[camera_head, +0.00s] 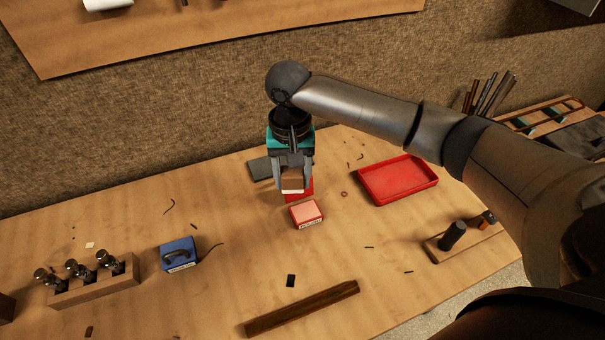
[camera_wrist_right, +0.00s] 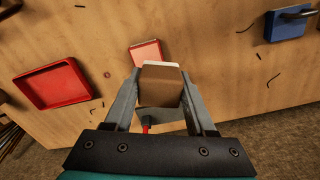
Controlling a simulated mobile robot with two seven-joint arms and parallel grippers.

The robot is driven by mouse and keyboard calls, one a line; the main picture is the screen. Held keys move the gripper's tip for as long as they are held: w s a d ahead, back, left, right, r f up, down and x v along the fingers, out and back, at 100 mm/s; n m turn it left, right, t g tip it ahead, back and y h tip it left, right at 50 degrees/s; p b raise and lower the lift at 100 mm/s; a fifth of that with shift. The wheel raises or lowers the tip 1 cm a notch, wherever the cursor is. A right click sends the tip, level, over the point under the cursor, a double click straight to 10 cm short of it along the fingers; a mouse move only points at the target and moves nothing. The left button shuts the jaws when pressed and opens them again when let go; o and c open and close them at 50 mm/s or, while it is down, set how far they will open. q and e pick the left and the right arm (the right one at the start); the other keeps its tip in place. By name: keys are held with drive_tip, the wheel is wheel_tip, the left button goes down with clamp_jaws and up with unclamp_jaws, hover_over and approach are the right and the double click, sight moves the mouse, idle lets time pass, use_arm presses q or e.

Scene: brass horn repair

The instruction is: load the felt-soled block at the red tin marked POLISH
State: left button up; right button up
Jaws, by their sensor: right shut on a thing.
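My right gripper (camera_head: 292,184) is shut on a brown block (camera_head: 292,179) with a pale felt sole facing down. The wrist view shows the block (camera_wrist_right: 160,86) between both fingers, its pale sole edge at the far side. A red tin (camera_head: 306,222) with a pink top sits on the bench just in front of the block. The tin (camera_wrist_right: 147,53) also shows beyond the block in the wrist view. Its white label is too small to read surely. The block appears raised and apart from the tin. My left gripper is not in view.
A red item (camera_head: 304,187) is partly hidden behind the block. A dark grey pad (camera_head: 260,169) lies to its left, a red tray (camera_head: 398,199) to the right. Bench left of the gripper is mostly clear.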

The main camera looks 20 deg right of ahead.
drive_tip(key=m+p, duration=0.1)
drive_tip(key=m, duration=0.1)
hover_over(306, 213)
wheel_tip(306, 213, down, 5)
drive_tip(key=f+b, duration=0.6)
drive_tip(key=b, duration=0.1)
drive_tip(key=shift+w+f, duration=0.2)
drive_tip(key=shift+f, duration=0.55)
idle(0.8)
drive_tip(key=shift+s+f+p, duration=0.15)
drive_tip(key=shift+p, duration=0.25)
idle(2.5)
wheel_tip(306, 213, up, 7)
drive_tip(key=p, duration=0.9)
idle(0.3)
